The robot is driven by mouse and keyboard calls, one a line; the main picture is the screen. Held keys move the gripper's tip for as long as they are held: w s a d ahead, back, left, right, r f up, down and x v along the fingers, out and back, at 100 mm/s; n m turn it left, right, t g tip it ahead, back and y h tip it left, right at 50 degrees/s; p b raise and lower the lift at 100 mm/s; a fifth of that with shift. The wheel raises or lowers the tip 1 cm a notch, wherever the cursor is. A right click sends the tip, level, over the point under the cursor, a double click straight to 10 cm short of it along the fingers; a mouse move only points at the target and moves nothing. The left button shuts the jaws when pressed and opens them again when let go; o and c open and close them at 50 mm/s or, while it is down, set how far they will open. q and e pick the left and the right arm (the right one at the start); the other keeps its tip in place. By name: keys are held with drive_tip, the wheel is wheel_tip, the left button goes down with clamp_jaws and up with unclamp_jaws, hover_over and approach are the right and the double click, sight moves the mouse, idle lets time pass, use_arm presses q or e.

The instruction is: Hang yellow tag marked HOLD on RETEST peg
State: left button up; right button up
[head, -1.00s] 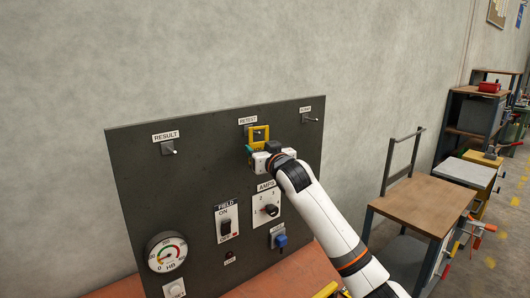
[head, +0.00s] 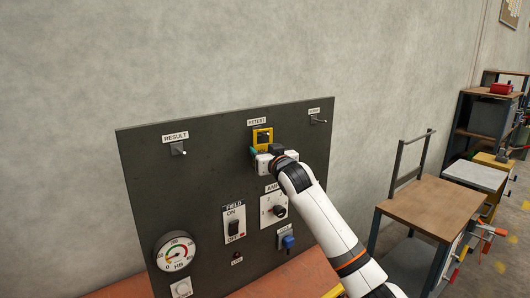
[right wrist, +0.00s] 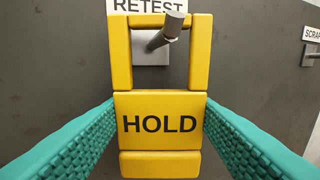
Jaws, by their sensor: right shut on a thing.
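The yellow tag (right wrist: 159,121) marked HOLD is upright, with a square opening in its upper half. It also shows in the head view (head: 262,138) just below the RETEST label (head: 257,122). My right gripper (right wrist: 159,135) is shut on the tag's lower part, a green finger on each side. The RETEST peg (right wrist: 163,35) shows within the opening. Its tip overlaps the tag's top bar and appears in front of it, so the peg seems to pass through the opening. Whether the bar touches the peg I cannot tell. My left gripper is out of view.
The dark board (head: 145,185) also carries a RESULT peg (head: 178,149) on the left and a SCRAP peg (right wrist: 312,55) on the right. Below are a gauge (head: 175,251), a FIELD switch (head: 234,225), an AMPS knob (head: 279,211) and a blue knob (head: 289,242). A wooden-topped cart (head: 428,205) stands at right.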

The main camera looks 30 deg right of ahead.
drive_tip(key=o, duration=1)
drive_tip(key=shift+o, duration=0.2)
